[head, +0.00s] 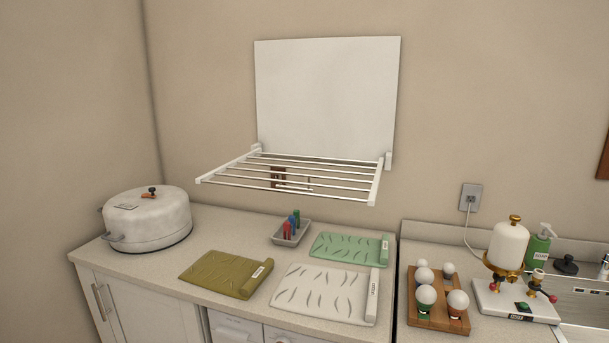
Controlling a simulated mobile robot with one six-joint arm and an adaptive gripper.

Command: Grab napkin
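Three flat, patterned, cloth-like pieces lie on the light countertop, each with a rolled edge and a small label on its right side. They may be napkins, but I cannot tell for sure. The olive one (222,271) is at the left, the white one (318,292) is in the front middle, and the green one (346,247) is behind the white one. They lie apart from one another. My gripper is not in view.
A white drying rack (290,178) juts from the wall above the counter. A white round pot (147,218) stands at the left. A small grey tray (290,235) holds coloured items. At right are a wooden holder (456,322) with white-topped pieces, a white dispenser (508,246) and a sink (588,300).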

